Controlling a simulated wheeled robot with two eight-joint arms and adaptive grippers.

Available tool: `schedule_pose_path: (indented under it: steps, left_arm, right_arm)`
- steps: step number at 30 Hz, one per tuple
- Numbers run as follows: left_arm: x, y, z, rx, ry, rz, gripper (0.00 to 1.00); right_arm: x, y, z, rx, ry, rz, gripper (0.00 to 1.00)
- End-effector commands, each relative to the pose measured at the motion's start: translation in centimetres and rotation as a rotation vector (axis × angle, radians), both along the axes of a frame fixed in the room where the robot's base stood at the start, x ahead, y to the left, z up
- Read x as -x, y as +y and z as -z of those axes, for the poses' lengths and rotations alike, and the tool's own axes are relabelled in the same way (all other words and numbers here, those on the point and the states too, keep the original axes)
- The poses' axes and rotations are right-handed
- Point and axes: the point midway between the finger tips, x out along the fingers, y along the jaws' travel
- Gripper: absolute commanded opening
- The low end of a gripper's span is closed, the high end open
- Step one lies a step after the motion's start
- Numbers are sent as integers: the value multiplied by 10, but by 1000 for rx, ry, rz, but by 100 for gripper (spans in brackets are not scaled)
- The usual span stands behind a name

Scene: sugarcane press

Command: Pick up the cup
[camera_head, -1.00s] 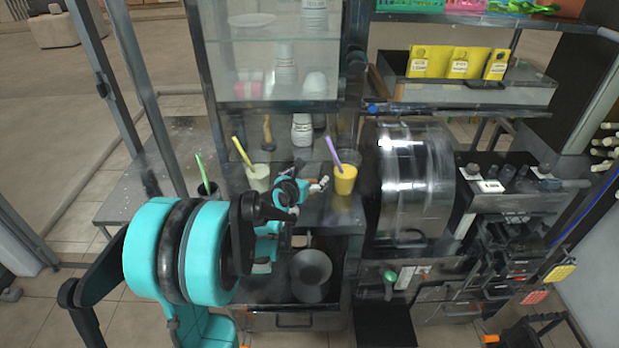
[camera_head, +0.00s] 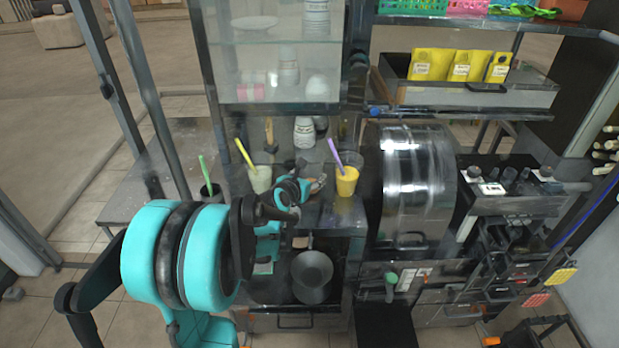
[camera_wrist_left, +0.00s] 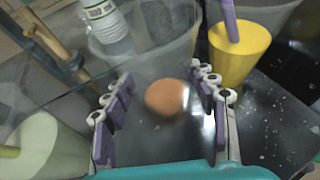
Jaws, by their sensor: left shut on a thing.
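My left gripper (camera_head: 308,187) reaches over the dark counter between a pale-drink cup with a yellow straw (camera_head: 259,178) and a yellow-drink cup with a purple straw (camera_head: 347,181). In the left wrist view, my left gripper (camera_wrist_left: 160,103) has its fingers on both sides of a clear, see-through cup (camera_wrist_left: 150,62) and is shut on it. A round orange-brown patch shows between the fingers; I cannot tell whether it is inside or behind the cup. The yellow-drink cup (camera_wrist_left: 238,55) stands just right of the fingers, the pale cup (camera_wrist_left: 45,150) at lower left. My right gripper is out of view.
A dark cup with a green straw (camera_head: 209,190) stands at the left. A glass cabinet (camera_head: 275,60) rises behind the counter, with a white bottle (camera_head: 304,132) below it. A shiny metal drum (camera_head: 418,185) stands close at the right. A round dark pan (camera_head: 312,270) sits below.

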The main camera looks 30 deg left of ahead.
Motion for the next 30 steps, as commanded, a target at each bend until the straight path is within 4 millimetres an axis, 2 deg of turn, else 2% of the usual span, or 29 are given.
schedule_pose_path:
  steps: [11, 30]
  left_arm:
    - [0, 0, -44, 0, -1, 0, 28]
    - [0, 0, -139, 0, -1, 0, 28]
  right_arm:
    - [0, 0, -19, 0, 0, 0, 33]
    - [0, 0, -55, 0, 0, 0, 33]
